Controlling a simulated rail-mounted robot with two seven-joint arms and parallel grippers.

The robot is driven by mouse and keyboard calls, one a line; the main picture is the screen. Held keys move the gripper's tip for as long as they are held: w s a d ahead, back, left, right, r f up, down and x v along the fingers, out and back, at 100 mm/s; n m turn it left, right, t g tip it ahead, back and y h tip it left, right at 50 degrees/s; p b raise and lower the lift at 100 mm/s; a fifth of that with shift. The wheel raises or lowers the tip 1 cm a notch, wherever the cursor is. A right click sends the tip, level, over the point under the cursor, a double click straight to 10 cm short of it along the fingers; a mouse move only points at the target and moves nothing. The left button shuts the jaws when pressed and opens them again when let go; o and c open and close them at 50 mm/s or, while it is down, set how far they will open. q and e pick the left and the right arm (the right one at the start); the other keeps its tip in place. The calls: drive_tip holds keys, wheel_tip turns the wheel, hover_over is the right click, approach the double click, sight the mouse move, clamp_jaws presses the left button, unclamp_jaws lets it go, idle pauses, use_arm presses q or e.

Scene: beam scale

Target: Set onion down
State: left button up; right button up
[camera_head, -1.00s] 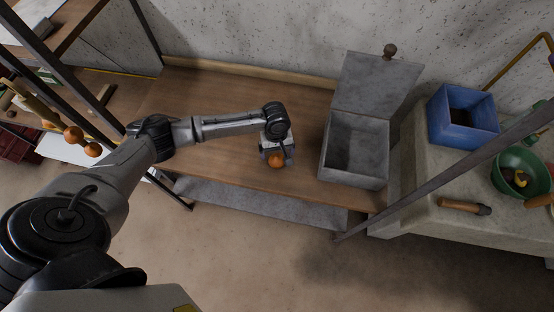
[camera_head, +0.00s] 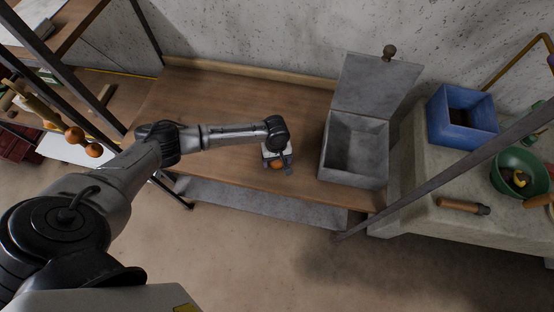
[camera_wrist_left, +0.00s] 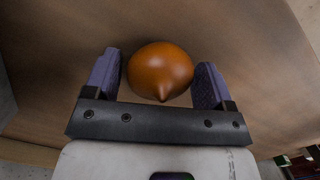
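The orange-brown onion (camera_head: 277,165) is between the fingers of my left gripper (camera_head: 278,167), over the front part of the wooden table (camera_head: 225,100). In the left wrist view the onion (camera_wrist_left: 160,70) fills the space between the two purple-grey fingers, its pointed tip toward the camera. The gripper partly hides the onion in the head view. I cannot tell whether its underside touches the wood. My right gripper is not in view.
A grey box (camera_head: 355,150) with its lid raised stands right of the gripper. Farther right, a stone counter (camera_head: 420,190) bears a blue bin (camera_head: 462,115), a green bowl (camera_head: 520,172) and a wooden-handled tool (camera_head: 463,206). The table left of and behind the gripper is clear.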

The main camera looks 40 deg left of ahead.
use_arm(q)
drive_tip(key=c, duration=0.7)
drive_tip(key=shift+r, duration=0.1)
drive_tip(key=shift+c, duration=0.2)
